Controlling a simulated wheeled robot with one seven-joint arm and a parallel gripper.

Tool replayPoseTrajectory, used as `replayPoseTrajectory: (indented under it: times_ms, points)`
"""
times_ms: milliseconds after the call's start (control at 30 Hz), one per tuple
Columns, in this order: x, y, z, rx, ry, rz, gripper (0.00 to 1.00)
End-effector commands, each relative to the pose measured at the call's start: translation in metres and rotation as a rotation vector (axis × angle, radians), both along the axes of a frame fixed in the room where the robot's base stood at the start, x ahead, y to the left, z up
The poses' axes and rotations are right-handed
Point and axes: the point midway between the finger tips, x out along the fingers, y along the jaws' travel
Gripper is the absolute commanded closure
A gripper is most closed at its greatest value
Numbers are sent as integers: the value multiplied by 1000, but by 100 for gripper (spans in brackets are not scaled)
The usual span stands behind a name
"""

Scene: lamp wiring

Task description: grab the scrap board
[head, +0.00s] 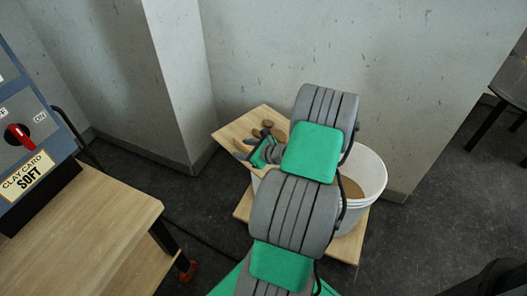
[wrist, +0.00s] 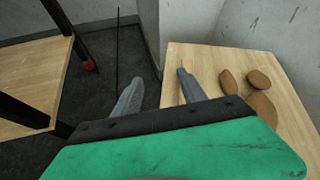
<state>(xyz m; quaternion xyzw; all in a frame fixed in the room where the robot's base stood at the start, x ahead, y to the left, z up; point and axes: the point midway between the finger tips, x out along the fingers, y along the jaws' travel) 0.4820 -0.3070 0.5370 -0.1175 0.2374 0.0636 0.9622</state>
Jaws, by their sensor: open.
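The scrap board (head: 236,126) appears to be the pale wooden board in the middle of the head view, with brown lumps (head: 268,124) on it. In the wrist view the board (wrist: 205,55) fills the right side, and the lumps (wrist: 258,79) lie near my right finger. My gripper (wrist: 158,80) is open and empty at the board's left edge. Its right finger shows over the board and its left finger shows outside the edge, over the dark floor. In the head view my gripper (head: 248,146) is at the board's near left side. My arm hides the board's right part.
A white bucket (head: 372,178) with brown contents stands right of my arm, on a low wooden platform (head: 345,246). Grey walls (head: 270,60) stand close behind. A wooden table (head: 80,235) with a blue machine (head: 35,110) is at left. Dark floor lies between.

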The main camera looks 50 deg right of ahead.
Motion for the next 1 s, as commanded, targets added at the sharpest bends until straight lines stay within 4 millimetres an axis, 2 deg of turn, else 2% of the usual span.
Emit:
replayPoseTrajectory:
  times_ms: [33,100,167,633,867,1000]
  points:
    - [-11,-22,-19,94,-40,-105,51]
    - [-18,-37,-22,174,-81,-188,51]
    - [-18,-43,-24,203,-96,-216,51]
    - [46,-52,-52,207,-96,-221,51]
    - [49,-52,-50,206,-96,-223,51]
    - [49,-52,-51,206,-96,-223,61]
